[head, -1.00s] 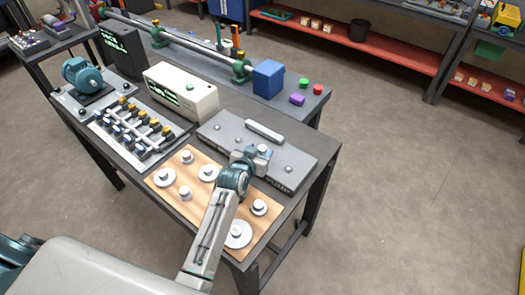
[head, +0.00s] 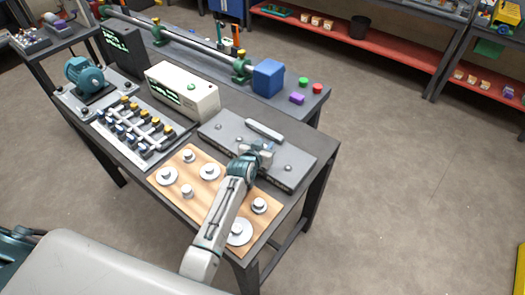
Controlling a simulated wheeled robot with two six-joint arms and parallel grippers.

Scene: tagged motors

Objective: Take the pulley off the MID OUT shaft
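The plate carries small round shaft ends, one (head: 288,168) to the right of the gripper. The gripper covers the plate's middle, so no pulley on a middle shaft can be made out. Tags on the plate's front edge are too small to read.
A wooden board (head: 219,194) in front holds several pale round pulleys, including a large one (head: 239,232), and a narrow peg (head: 187,191). A light bar (head: 264,130) lies at the plate's back. Left are a cream box (head: 183,88), a terminal rack (head: 135,130) and a teal motor (head: 84,74).

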